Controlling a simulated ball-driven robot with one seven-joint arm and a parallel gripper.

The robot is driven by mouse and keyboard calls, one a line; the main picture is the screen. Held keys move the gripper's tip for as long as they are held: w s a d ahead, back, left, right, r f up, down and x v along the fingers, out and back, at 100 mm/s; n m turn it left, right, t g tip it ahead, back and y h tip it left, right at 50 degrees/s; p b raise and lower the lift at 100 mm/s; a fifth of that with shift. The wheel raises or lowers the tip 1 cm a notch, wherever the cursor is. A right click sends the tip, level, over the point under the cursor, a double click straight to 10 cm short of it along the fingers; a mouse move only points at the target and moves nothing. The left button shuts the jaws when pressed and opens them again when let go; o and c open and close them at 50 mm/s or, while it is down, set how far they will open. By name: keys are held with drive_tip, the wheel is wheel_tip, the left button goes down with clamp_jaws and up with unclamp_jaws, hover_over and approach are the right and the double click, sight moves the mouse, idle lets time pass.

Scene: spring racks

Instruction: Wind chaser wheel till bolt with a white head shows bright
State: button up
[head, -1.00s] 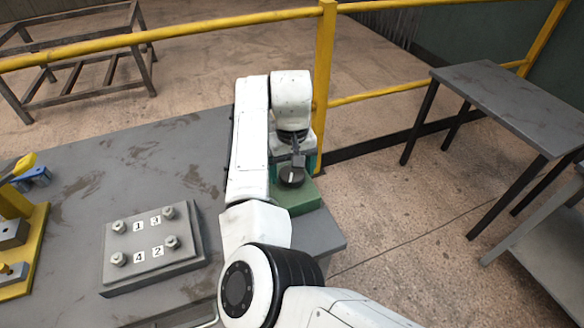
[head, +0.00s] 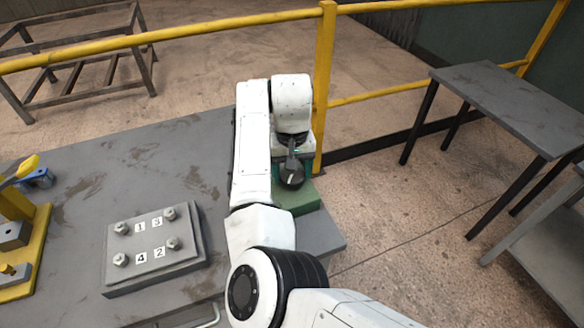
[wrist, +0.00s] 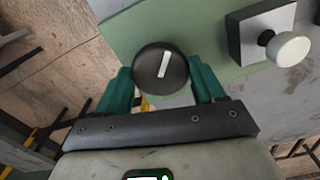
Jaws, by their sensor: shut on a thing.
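A round black wheel with a white line across its top (wrist: 160,68) sits on a green box (wrist: 200,28). The wheel also shows in the head view (head: 291,177). My gripper (wrist: 162,78) has its teal fingers on opposite sides of the wheel and is shut on it. The white line stands near upright, leaning right, in the wrist view. A grey plate (head: 190,255) carries several bolts and labels 1, 3, 4 and 2. Its bolt heads look pale grey; none clearly looks bright, and I cannot tell which is white.
A white ball-shaped knob (wrist: 288,48) stands on a small block on the green box. The box is at the right end of the grey table (head: 75,195). A yellow fixture (head: 25,250) is at the left. A yellow railing (head: 200,24) runs behind.

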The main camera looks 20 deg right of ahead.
sight(291, 174)
drive_tip(key=m+p, duration=0.2)
drive_tip(key=m, duration=0.3)
drive_tip(key=shift+r, duration=0.15)
drive_tip(key=m+p, duration=0.1)
drive_tip(key=m, duration=0.4)
drive_tip(key=shift+w+m+p, duration=0.1)
drive_tip(key=shift+m+p, duration=0.3)
drive_tip(key=m, duration=0.5)
drive_tip(key=shift+m+p, duration=0.3)
drive_tip(key=m, duration=0.4)
drive_tip(key=shift+m, duration=0.3)
drive_tip(key=o, duration=1)
drive_tip(key=shift+o, duration=0.2)
wheel_tip(291, 174, up, 11)
drive_tip(key=b, duration=0.1)
drive_tip(key=shift+f, duration=0.2)
